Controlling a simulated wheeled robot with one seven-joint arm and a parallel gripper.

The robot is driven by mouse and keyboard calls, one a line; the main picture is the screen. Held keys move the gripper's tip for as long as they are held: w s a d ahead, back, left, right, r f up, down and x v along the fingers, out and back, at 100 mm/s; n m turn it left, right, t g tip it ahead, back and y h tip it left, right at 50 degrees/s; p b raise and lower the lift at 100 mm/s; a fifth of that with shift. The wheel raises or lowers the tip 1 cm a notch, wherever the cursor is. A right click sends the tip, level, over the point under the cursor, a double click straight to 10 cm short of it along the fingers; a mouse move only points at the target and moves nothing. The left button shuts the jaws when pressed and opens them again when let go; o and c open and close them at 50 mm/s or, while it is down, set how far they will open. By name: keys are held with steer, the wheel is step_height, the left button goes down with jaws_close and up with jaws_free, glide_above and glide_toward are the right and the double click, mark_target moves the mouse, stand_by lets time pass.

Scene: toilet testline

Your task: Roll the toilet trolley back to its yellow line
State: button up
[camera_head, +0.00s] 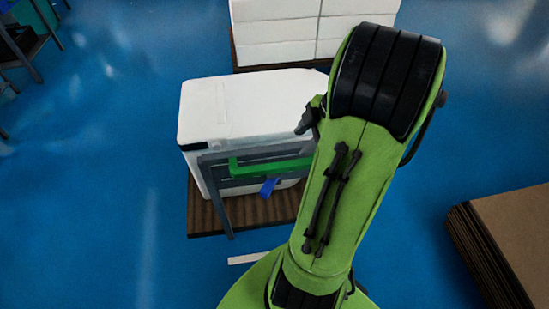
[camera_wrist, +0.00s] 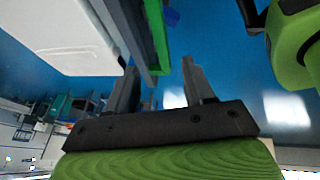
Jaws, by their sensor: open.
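The toilet trolley has a brown wooden base (camera_head: 212,217), a grey frame (camera_head: 213,173) and a green handle bar (camera_head: 250,168). It carries a large white box (camera_head: 235,105). My green arm crosses in front of its right side and hides part of it. In the wrist view, my gripper (camera_wrist: 160,68) is open, with two dark fingers apart. The green bar (camera_wrist: 157,35) and grey frame (camera_wrist: 132,30) show near the fingertips; I cannot tell whether they touch. The white box fills the upper left (camera_wrist: 60,35). No yellow line is visible.
A pale strip (camera_head: 257,257) lies on the blue floor (camera_head: 90,220) before the trolley. White stacked boxes (camera_head: 285,35) stand behind it. Brown flat sheets (camera_head: 510,235) are stacked at right. A dark rack (camera_head: 25,40) stands at upper left. The left floor is clear.

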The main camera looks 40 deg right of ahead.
mark_target(279, 165)
steer(key=b+x, duration=0.3)
steer(key=x, duration=1.1)
steer(key=shift+w+f+b, duration=0.1)
steer(key=shift+w+b, duration=0.1)
steer(key=shift+b, duration=0.15)
jaws_close()
